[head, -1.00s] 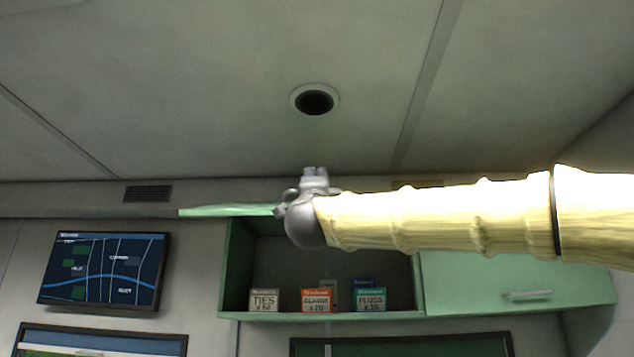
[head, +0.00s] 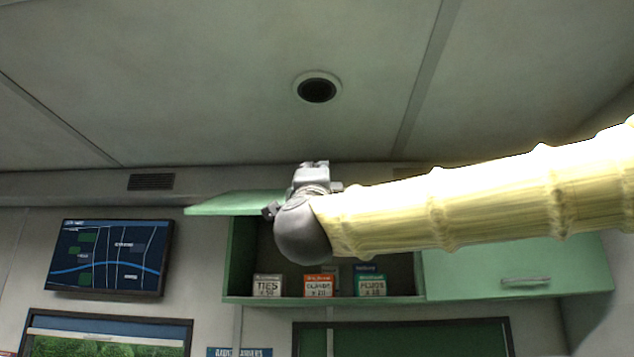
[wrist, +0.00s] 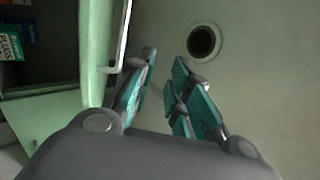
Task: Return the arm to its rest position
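My arm (head: 480,210), with a pale bamboo-like surface, reaches in from the right of the head view. It ends in a dark grey wrist in front of the open green wall cabinet. My gripper (head: 314,165) points up and away there, small in this view. In the wrist view my gripper (wrist: 163,80) shows its teal-padded fingers apart with nothing between them. The fingers appear beside the raised cabinet door and below the round ceiling fitting.
The open cabinet (head: 237,262) holds several small boxes, including a TIES box (head: 267,286). Its raised door (head: 235,203) juts out left of my wrist. A closed door (head: 520,262) is at right. A map screen (head: 108,258) hangs left. The ceiling has a round fitting (head: 317,90).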

